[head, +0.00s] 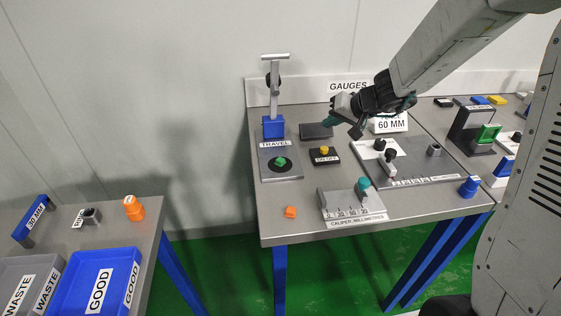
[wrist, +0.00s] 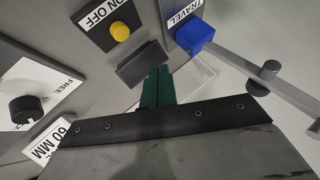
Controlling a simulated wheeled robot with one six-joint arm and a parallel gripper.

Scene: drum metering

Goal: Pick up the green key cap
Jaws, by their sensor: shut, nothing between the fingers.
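A small green piece (head: 280,161), which looks like the green key cap, sits on a black disc on the TRAVEL gauge's grey base (head: 268,172) in the head view. It does not show in the wrist view. My gripper (head: 328,122) is up and to the right of it, over the back of the gauge table, with no contact between them. In the wrist view its teal fingers (wrist: 157,88) are shut together and empty, pointing toward a dark grey block (wrist: 145,65).
The TRAVEL gauge's blue block (head: 273,127) and post rise behind the green piece. An ON OFF box with a yellow button (head: 324,150) stands right of it. An orange piece (head: 290,211) and the caliper gauge (head: 352,207) are nearer the front edge. A blue GOOD tray (head: 82,282) is at left.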

